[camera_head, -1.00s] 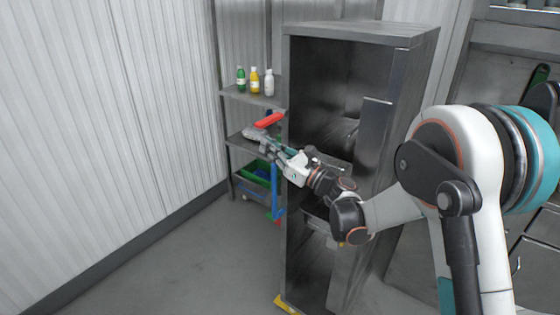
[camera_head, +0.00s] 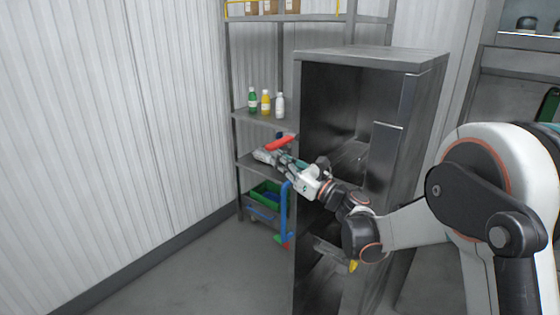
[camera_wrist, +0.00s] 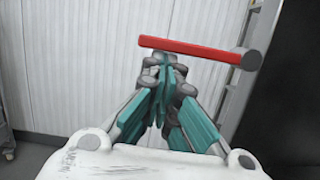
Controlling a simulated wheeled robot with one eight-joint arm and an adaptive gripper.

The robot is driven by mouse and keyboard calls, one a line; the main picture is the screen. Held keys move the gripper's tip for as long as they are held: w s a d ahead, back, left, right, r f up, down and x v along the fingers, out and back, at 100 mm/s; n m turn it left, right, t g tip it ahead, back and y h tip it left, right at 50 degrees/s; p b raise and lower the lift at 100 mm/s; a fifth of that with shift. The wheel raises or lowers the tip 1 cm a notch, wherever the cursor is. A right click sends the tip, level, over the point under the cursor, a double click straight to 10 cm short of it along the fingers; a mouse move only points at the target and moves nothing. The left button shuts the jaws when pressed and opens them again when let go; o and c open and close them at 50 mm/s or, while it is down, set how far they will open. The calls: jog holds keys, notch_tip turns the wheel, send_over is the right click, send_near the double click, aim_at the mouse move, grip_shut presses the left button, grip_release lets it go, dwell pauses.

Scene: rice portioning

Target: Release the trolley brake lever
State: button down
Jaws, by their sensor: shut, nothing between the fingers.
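A red lever (camera_head: 279,143) sticks out to the left from the side of a tall dark metal cabinet (camera_head: 422,60). In the wrist view the red lever (camera_wrist: 190,46) lies almost level across the picture, its right end on a round grey pivot. My gripper (camera_head: 264,156) is just below and left of the lever in the head view. In the wrist view my gripper (camera_wrist: 164,66) has its teal-padded fingers drawn together, empty, with tips just below the bar. I cannot tell whether they touch it. No separate trolley can be made out for sure.
A shelf rack (camera_head: 238,116) behind holds several bottles (camera_head: 266,103) and boxes. A crate with green contents (camera_head: 264,194) stands low on it. A blue upright bar (camera_head: 284,208) with a red foot is beside the cabinet. The floor (camera_head: 205,280) at left is clear.

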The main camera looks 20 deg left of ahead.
jog(key=shift+s+r+m, duration=0.1)
jog(key=shift+r+m, duration=0.2)
jog(key=shift+m, duration=0.2)
jog(key=r+m, duration=0.1)
jog(key=r+m+t+p, duration=0.1)
jog(key=m, duration=0.1)
jog(key=r+m+h+p, duration=0.1)
jog(key=m, duration=0.1)
jog(key=shift+s+a+r+t, duration=0.2)
jog(key=shift+s+r+t, duration=0.1)
jog(key=shift+r+t, duration=0.1)
notch_tip(320, 180, up, 5)
jog(key=m+t+h+p, duration=0.1)
jog(key=m+h+p, duration=0.1)
jog(key=m+p, duration=0.3)
send_over(277, 146)
jog(key=d+b, duration=0.1)
jog(key=b, duration=0.1)
jog(key=m, duration=0.1)
jog(key=shift+w+d+r+p, duration=0.15)
jog(key=shift+w+r+p, duration=0.2)
jog(key=shift+w, duration=0.15)
jog(key=shift+w+d+r+p, duration=0.1)
jog(key=shift+w+r+p, duration=0.2)
jog(key=shift+w, duration=0.2)
